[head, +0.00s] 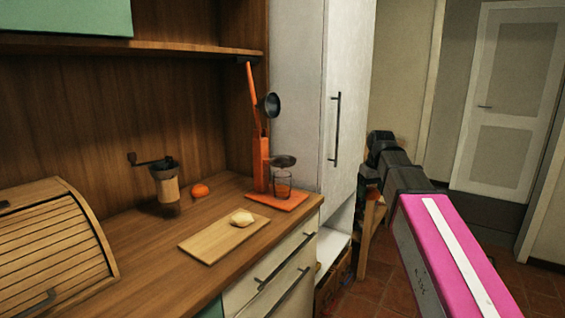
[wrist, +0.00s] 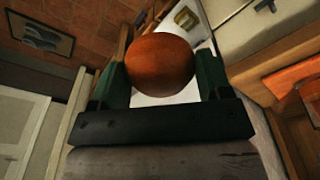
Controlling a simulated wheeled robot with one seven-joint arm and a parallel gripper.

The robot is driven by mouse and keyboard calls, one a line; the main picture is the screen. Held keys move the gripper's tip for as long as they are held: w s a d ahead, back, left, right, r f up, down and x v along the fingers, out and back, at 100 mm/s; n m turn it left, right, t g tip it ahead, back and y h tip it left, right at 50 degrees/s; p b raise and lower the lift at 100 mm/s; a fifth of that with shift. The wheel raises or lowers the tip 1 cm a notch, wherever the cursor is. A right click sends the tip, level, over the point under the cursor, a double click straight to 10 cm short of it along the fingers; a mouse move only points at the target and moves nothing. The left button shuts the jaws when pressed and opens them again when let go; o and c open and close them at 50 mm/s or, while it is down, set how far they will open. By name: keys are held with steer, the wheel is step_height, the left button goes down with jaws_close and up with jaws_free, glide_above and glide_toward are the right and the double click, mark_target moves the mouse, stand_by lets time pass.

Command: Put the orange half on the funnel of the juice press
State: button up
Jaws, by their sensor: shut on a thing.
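My gripper (wrist: 161,76) is shut on a round orange half (wrist: 160,66), held between its two dark green fingers in the wrist view. Its cut face does not show. In the head view my gripper is at the right, off the counter's end, with the held fruit hidden behind my arm. The orange juice press (head: 262,165) stands at the counter's far right end, its lever raised with a dark cup (head: 268,105). Its dark funnel (head: 283,161) looks empty and sits above a clear glass (head: 282,185). My gripper is apart from the press, to its right.
A cutting board (head: 212,242) with a pale fruit piece (head: 242,217) lies in front of the press. A small orange fruit (head: 200,190), a grinder (head: 164,183) and a bread box (head: 50,250) stand further left. A tall white cabinet (head: 310,90) rises behind the press.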

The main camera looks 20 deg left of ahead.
steer(key=s+a+r+n, duration=0.45)
steer(key=a+r, duration=0.25)
steer(key=a, duration=0.3)
steer(key=s+a+r+n+g, duration=0.1)
steer(key=s+a+r+n, duration=0.3)
steer(key=a+r, duration=0.55)
steer(key=s+a+r+n, duration=0.2)
steer(key=s+a+r, duration=0.35)
steer(key=a, duration=0.55)
glide_above(282, 160)
steer(key=shift+y, duration=0.3)
steer(key=f, duration=0.7)
steer(key=shift+s+d, duration=0.2)
steer(key=shift+s, duration=0.05)
steer(key=shift+f, duration=1.95)
steer(key=shift+f, duration=0.15)
steer(key=o, duration=0.9)
steer(key=shift+o, duration=0.2)
step_height(282, 160, up, 12)
steer(key=d, duration=0.1)
steer(key=shift+d, duration=0.25)
